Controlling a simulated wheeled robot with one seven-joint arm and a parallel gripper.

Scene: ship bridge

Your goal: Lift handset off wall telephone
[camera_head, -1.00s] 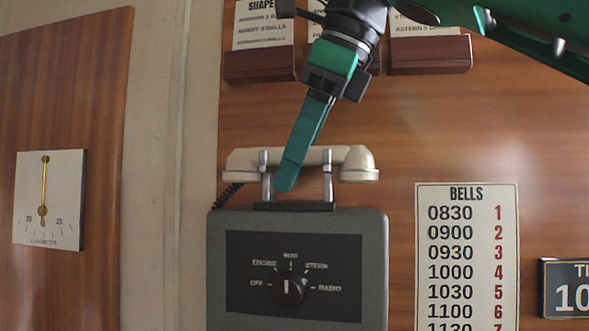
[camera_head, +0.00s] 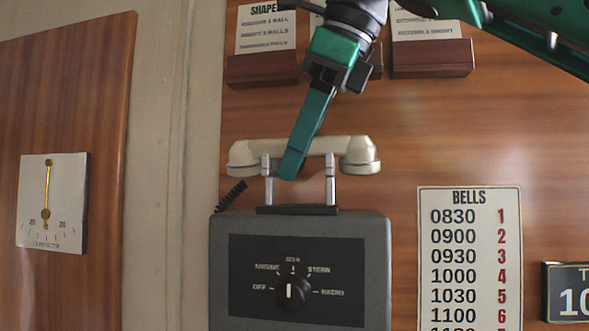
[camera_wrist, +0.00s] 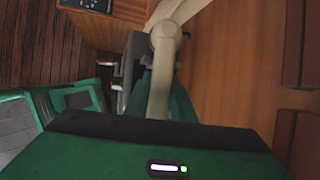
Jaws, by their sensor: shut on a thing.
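The cream handset (camera_head: 345,148) is level across the top of the grey wall telephone (camera_head: 384,262). My gripper (camera_head: 291,168) comes down from above and is shut on the handset's middle grip. The handset sits at the upper ends of the two metal cradle prongs (camera_head: 331,182); whether it still touches them I cannot tell. A black coiled cord (camera_head: 231,194) runs from its left end towards the telephone. In the wrist view the handset (camera_wrist: 160,85) runs up from between my green fingers, which partly hide it.
A bells timetable (camera_head: 469,258) hangs right of the telephone, with a dark sign (camera_head: 566,291) beyond it. Wooden card holders (camera_head: 432,58) are on the wall above, close to my arm. An inclinometer plate (camera_head: 53,202) is at left. The wall between handset and timetable is clear.

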